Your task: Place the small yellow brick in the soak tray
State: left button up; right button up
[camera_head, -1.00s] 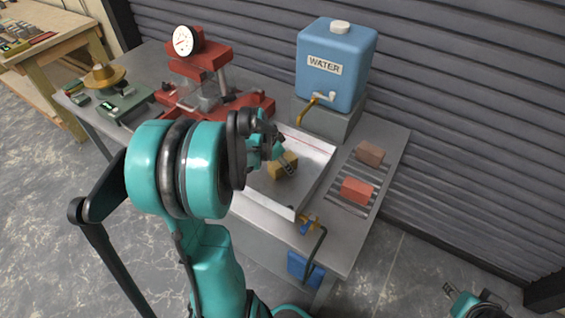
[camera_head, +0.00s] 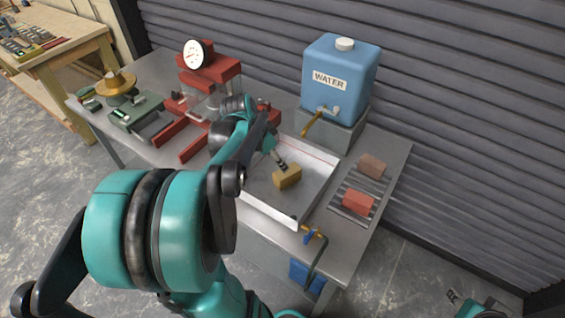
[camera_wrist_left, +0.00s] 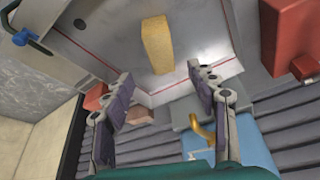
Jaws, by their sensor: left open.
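The small yellow brick (camera_head: 288,178) rests inside the pale metal soak tray (camera_head: 265,207), on its floor. It also shows in the left wrist view (camera_wrist_left: 157,45), beyond the fingertips with a gap to both fingers. My left gripper (camera_head: 281,162) is just behind and above the brick in the head view, open and empty. In the wrist view its two fingers (camera_wrist_left: 160,73) stand wide apart. Part of my right gripper (camera_head: 455,297) shows at the bottom right edge, mostly cut off, so its jaws cannot be judged.
A blue water tank (camera_head: 340,75) stands on a grey block behind the tray, its brass spout toward it. Two reddish bricks (camera_head: 357,203) lie on a rack at right. A red press with a dial (camera_head: 198,54) and a green scale (camera_head: 136,112) stand at left.

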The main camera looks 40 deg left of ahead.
pick_arm(q)
jog(key=s+d+r+n+t, duration=0.1)
jog(key=s+d, duration=0.2)
jog(key=d, duration=0.8)
jog(key=s+d+r+n+t+y, duration=0.1)
jog(key=s+d, duration=0.3)
jog(key=d, duration=0.7)
jog(key=shift+d+r+n+t, duration=0.15)
jog(key=shift+r+n+t, duration=0.25)
jog(key=shift+n, duration=0.2)
jog(key=shift+f, duration=0.1)
jog(key=shift+f+b, duration=0.8)
jog(key=shift+b, duration=0.05)
